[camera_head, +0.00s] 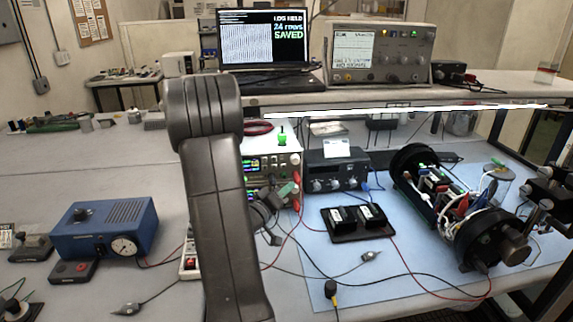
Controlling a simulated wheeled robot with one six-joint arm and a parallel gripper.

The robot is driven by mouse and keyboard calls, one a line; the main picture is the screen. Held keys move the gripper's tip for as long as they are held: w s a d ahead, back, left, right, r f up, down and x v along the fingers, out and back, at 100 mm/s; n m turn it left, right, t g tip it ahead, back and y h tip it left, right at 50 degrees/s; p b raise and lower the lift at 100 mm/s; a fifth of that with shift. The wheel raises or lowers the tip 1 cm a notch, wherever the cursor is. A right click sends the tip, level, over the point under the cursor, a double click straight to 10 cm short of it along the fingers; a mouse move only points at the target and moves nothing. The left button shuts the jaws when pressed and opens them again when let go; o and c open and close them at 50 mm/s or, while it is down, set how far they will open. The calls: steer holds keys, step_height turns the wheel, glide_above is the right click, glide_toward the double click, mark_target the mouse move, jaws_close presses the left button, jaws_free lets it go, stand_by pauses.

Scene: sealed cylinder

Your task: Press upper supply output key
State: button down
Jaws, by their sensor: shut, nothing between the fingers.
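Two stacked bench supplies stand behind my arm, left of the middle of the head view. The upper supply (285,160) shows a green-lit display, small front controls and red terminals at its right. The lower supply (250,197) is mostly covered by my arm and gripper. My gripper (272,204) is dark and partly hidden behind my arm, in front of the lower supply's face and below the upper supply's front in the picture. It is shut and empty. The output key is too small to tell apart, and I cannot tell whether the gripper touches anything.
A dark meter box (337,172) stands right of the supplies. An open black cylinder assembly (440,190) with wires lies on the blue mat (375,284). A black tray (358,232) and loose leads lie nearby. A blue box (103,228) with a gauge sits left.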

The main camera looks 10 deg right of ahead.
mark_target(283, 166)
steer(key=shift+a, duration=0.15)
steer(key=w+p, duration=0.1)
steer(key=w, duration=0.7)
steer(key=shift+w, duration=0.35)
steer(key=shift+w+p, duration=0.2)
steer(key=shift+p, duration=0.1)
stand_by(1.8)
steer(key=shift+w, duration=0.25)
steer(key=shift+w, duration=0.35)
stand_by(0.6)
stand_by(0.3)
steer(key=shift+s, duration=0.8)
steer(key=shift+s, duration=0.1)
